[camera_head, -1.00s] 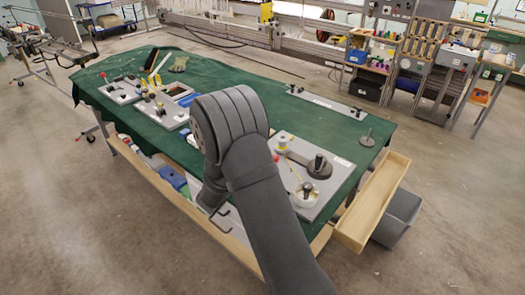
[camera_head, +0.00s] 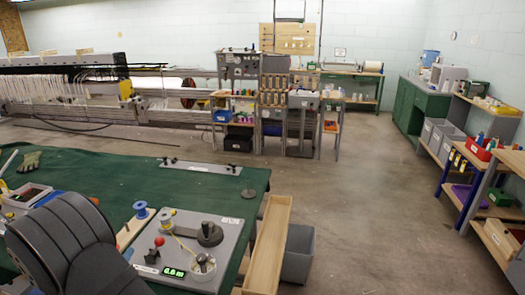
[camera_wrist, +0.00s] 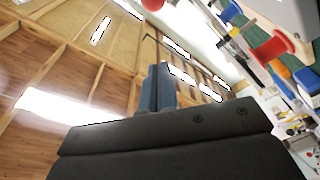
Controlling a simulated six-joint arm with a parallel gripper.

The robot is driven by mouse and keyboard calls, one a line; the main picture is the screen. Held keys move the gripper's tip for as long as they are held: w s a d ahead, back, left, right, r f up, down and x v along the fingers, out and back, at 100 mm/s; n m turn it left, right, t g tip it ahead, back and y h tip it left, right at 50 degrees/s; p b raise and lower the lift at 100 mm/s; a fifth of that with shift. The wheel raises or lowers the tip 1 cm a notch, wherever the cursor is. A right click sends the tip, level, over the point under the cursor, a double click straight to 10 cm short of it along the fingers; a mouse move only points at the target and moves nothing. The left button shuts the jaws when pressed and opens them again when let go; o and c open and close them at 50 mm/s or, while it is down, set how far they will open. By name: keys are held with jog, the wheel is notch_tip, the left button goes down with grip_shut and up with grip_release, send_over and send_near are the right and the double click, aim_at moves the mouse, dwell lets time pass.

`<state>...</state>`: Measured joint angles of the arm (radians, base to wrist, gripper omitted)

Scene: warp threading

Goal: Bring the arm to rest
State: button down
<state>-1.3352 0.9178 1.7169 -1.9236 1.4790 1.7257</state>
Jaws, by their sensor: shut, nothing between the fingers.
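My gripper (camera_wrist: 158,90) shows in the wrist view as two blue-grey fingers pressed together, shut and empty. Beyond it that view shows ceiling beams and bright lamps, so the fingers point up and away from the table. In the head view only a dark rounded link of my arm shows at the lower left; the gripper itself is out of that picture. The arm covers part of the green-covered table (camera_head: 110,172) there.
A grey board (camera_head: 232,230) with a green-lit display, a red knob and a black knob sits on the table, with a blue spool (camera_head: 140,209) beside it. A wooden tray (camera_head: 268,245) and grey bin (camera_head: 298,252) stand at the table's right. Floor beyond is clear.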

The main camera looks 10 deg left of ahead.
jog(key=w, duration=0.9)
jog(key=a+f+n+g, duration=0.1)
jog(key=a+f+n, duration=0.1)
jog(key=a+n, duration=0.4)
jog(key=shift+a+f+n, duration=0.15)
jog(key=shift+f+n, duration=0.2)
jog(key=shift+n, duration=0.75)
